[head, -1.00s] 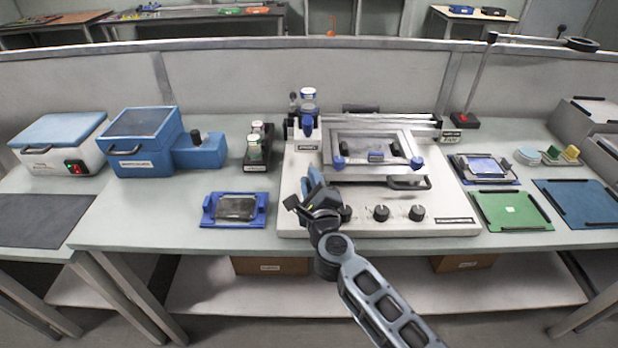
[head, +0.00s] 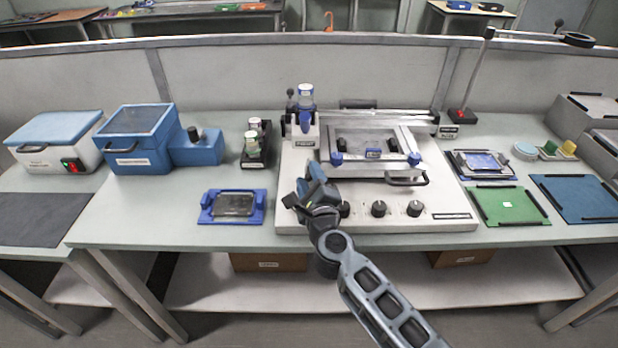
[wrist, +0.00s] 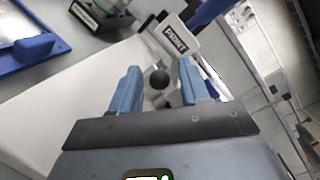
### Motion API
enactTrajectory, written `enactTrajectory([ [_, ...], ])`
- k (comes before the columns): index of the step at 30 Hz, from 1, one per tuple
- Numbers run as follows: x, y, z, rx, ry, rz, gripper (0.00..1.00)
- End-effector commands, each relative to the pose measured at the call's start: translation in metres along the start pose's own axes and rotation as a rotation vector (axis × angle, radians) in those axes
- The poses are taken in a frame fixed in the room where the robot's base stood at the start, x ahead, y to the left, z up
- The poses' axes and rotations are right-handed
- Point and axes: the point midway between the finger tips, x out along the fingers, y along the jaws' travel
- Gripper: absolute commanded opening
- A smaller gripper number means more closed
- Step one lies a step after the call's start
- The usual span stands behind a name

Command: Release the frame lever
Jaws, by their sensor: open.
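The printer (head: 450,206) is a cream bench unit with a raised grey frame (head: 335,178) at its middle. The frame has blue corner knobs and a front handle (head: 408,179). My gripper (head: 309,180) is over the printer's left front, left of the frame. In the wrist view its two blue fingers (wrist: 160,72) are apart. A black ball knob (wrist: 160,79), which looks like the frame lever's end, shows between and beyond the fingertips. I cannot tell whether they touch it. In the head view my gripper hides that spot.
A label plate (wrist: 176,40) stands just beyond the knob. Several dials (head: 379,208) line the printer's front. Left are a blue tray (head: 254,207), a bottle rack (head: 256,160) and a blue machine (head: 140,158). Right is a green mat (head: 510,207). Bare table lies left of the blue tray.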

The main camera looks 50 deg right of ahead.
Motion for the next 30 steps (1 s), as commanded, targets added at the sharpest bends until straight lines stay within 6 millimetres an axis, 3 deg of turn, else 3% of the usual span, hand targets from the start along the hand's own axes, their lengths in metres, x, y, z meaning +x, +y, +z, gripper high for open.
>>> enactTrajectory([
  [9,-0.05,0.002,-0.001,0.0,0.0,0.003,0.46],
  [15,-0.07,0.002,-0.001,-0.001,0.0,0.002,0.46],
  [30,-0.075,0.001,0.0,0.0,0.0,0.002,0.46],
])
